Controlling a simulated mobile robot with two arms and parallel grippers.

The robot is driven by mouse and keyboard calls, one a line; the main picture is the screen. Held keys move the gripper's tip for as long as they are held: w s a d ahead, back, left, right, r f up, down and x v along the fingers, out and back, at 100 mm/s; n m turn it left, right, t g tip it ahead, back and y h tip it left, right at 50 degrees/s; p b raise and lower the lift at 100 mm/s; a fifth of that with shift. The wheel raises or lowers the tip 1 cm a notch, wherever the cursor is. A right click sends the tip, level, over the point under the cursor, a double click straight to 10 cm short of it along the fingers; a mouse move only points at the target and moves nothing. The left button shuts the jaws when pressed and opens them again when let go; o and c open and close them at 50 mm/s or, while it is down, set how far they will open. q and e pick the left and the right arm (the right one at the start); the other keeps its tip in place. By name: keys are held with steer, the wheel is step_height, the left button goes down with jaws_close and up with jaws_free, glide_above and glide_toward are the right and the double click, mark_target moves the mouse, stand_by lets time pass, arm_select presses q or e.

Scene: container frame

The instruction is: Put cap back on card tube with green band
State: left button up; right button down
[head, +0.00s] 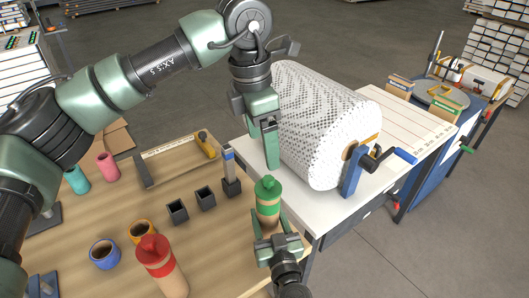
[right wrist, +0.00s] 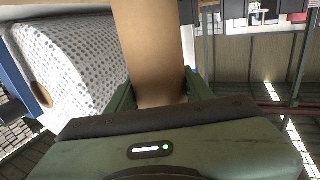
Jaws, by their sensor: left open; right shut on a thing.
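The card tube (head: 268,218) stands upright in my right gripper (head: 276,242), which is shut around its lower part. The green cap (head: 267,187), with a small knob, sits at the tube's top; I cannot tell if it is fully seated. A green band shows just below it. My left gripper (head: 271,158) is open and empty, fingers pointing down just above and behind the cap. In the right wrist view the plain brown tube (right wrist: 148,50) stands between the fingers of my right gripper (right wrist: 160,98); its cap is out of that view.
A bubble-wrap roll (head: 320,125) with a blue crank stand is close right of my left gripper. On the wooden table (head: 215,240) are a red-capped tube (head: 160,268), open blue- and yellow-banded tubes, black square cups (head: 178,211) and a tray (head: 175,160).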

mark_target(271, 226)
steer(key=c, duration=0.5)
jaws_free()
steer(key=v, duration=0.7)
steer(key=shift+s+b, duration=0.2)
steer(key=shift+b, duration=0.2)
steer(key=shift+s+d, duration=0.1)
steer(key=shift+s, duration=0.05)
